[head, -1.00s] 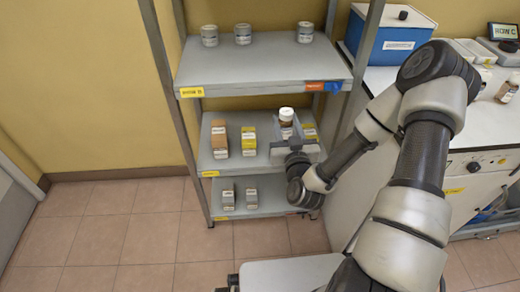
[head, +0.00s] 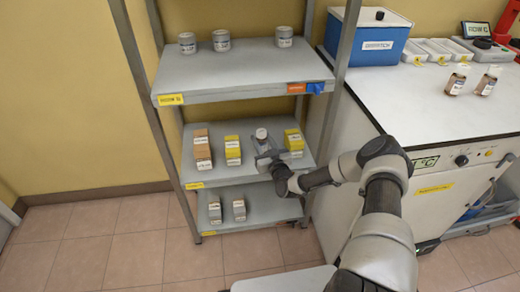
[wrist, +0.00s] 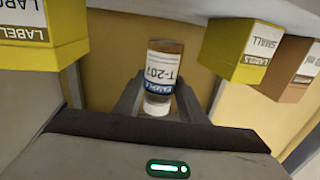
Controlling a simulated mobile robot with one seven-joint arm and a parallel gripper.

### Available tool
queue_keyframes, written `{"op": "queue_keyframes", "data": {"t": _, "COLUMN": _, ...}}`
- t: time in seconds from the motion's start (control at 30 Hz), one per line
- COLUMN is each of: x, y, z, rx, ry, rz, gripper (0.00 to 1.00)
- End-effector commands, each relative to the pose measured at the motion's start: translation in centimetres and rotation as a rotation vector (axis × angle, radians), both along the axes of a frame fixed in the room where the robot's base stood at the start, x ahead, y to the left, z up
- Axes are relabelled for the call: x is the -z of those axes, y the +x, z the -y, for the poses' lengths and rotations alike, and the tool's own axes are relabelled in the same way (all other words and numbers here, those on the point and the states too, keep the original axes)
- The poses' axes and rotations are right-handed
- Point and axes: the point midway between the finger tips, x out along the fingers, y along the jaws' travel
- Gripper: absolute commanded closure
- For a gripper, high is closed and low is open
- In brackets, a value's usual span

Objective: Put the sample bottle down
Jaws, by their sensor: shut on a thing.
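The sample bottle (head: 262,136) has a white cap, brown glass and a white and blue label. It is over the middle shelf (head: 255,172), in the gap between two yellow boxes. My gripper (head: 266,154) is shut on it, reaching in from the shelf's front. In the wrist view the bottle (wrist: 162,75) sits between the two fingers (wrist: 160,100), its cap towards the bottom of the picture and its label reading T-207. I cannot tell whether its base touches the shelf.
Yellow boxes stand left (head: 232,150) and right (head: 293,142) of the bottle, with a brown box (head: 202,150) farther left. The top shelf (head: 240,80) is close overhead and holds several grey jars. A metal post (head: 340,85) and white bench (head: 430,105) stand right.

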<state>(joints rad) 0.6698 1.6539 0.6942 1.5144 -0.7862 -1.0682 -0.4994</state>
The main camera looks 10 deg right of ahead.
Motion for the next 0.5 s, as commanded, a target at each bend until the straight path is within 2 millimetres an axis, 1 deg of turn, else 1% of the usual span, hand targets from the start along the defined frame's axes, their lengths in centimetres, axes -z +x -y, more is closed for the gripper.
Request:
{"op": "queue_keyframes", "data": {"t": 0.07, "x": 0.6, "y": 0.0, "z": 0.0, "rx": 0.001, "ry": 0.001, "rz": 0.000, "gripper": 0.92}}
{"op": "queue_keyframes", "data": {"t": 0.23, "x": 3.2, "y": 0.0, "z": 0.0, "rx": 0.001, "ry": 0.002, "rz": -0.001, "gripper": 0.92}}
{"op": "queue_keyframes", "data": {"t": 0.3, "x": 3.8, "y": 0.0, "z": 0.0, "rx": 0.002, "ry": 0.001, "rz": 0.000, "gripper": 0.92}}
{"op": "queue_keyframes", "data": {"t": 0.5, "x": 3.7, "y": 0.0, "z": 0.0, "rx": 0.001, "ry": 0.000, "rz": 0.001, "gripper": 0.92}}
